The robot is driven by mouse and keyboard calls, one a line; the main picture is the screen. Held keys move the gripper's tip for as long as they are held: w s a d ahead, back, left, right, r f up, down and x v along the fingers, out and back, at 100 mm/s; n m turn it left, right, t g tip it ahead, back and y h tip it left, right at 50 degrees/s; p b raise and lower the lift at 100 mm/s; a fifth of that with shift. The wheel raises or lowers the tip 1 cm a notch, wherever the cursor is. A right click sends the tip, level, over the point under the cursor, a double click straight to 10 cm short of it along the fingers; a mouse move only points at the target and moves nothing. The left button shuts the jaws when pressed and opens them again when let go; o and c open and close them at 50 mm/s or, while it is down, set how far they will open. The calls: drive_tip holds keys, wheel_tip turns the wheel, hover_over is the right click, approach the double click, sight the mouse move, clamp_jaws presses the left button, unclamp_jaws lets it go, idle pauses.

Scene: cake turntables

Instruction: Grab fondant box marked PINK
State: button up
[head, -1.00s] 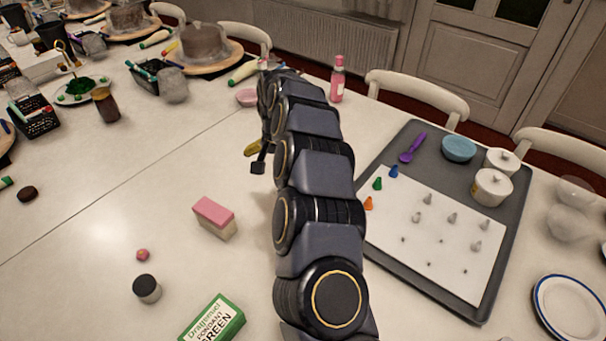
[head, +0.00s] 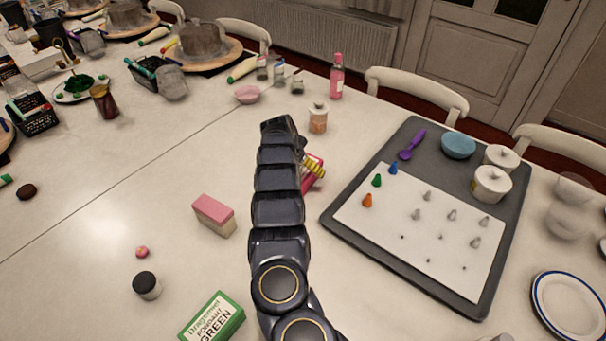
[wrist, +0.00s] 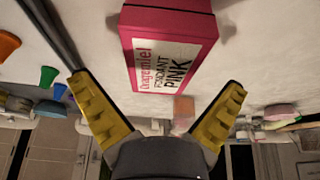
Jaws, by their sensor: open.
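The red-pink fondant box marked PINK (wrist: 165,50) lies on the table, large and close in the wrist view, its label facing my camera. In the head view a sliver of it (head: 308,181) shows to the right of my arm, which hides the rest. My gripper (wrist: 156,86) is open, with its two yellow fingers spread wide. In the wrist view the box appears between and beyond the fingertips. I cannot tell whether either finger touches it. In the head view a yellow finger (head: 317,166) shows at the box.
A green fondant box (head: 212,318) lies at the front, and a pink-and-white block (head: 213,214) left of my arm. A grey tray (head: 335,222) with a white sheet and piping tips is close on the right. A lidded jar (head: 318,119) stands behind the box.

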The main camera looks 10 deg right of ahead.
sight(302, 169)
drive_tip(key=shift+x, duration=1.05)
drive_tip(key=shift+w+f, duration=0.15)
drive_tip(key=shift+f, duration=0.35)
drive_tip(key=shift+f, duration=0.2)
drive_tip(key=c, duration=1.1)
